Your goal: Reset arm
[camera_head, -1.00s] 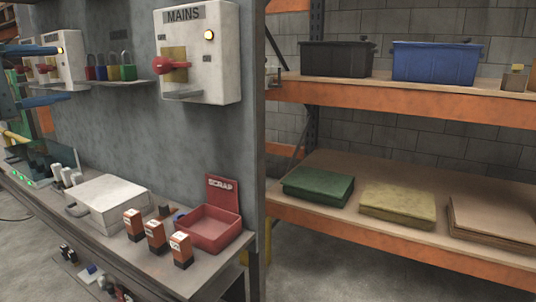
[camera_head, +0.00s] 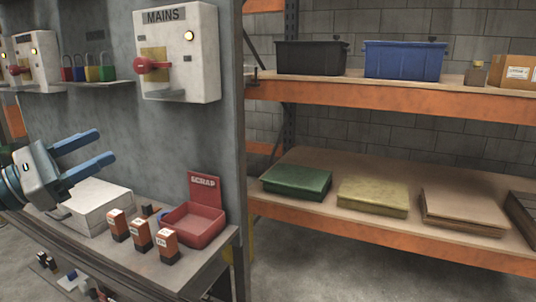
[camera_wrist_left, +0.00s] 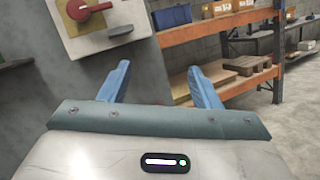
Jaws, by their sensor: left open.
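My left gripper (camera_head: 98,154) comes in from the left in the head view, with its two blue fingers spread apart and nothing between them. It hangs in the air in front of the grey panel, above the white case (camera_head: 88,207) on the bench. In the left wrist view the blue fingers (camera_wrist_left: 160,90) are also apart and empty. The mains switch box (camera_head: 178,52), with a red handle, is on the panel up and to the right of the gripper. It also shows in the left wrist view (camera_wrist_left: 112,28). My right gripper is not in view.
A red scrap bin (camera_head: 193,226) and three orange-and-black boxes (camera_head: 140,235) stand on the bench (camera_head: 190,270). Coloured padlocks (camera_head: 88,68) sit on a small panel shelf. Orange racking (camera_head: 400,100) with a blue crate (camera_head: 404,61) stands to the right.

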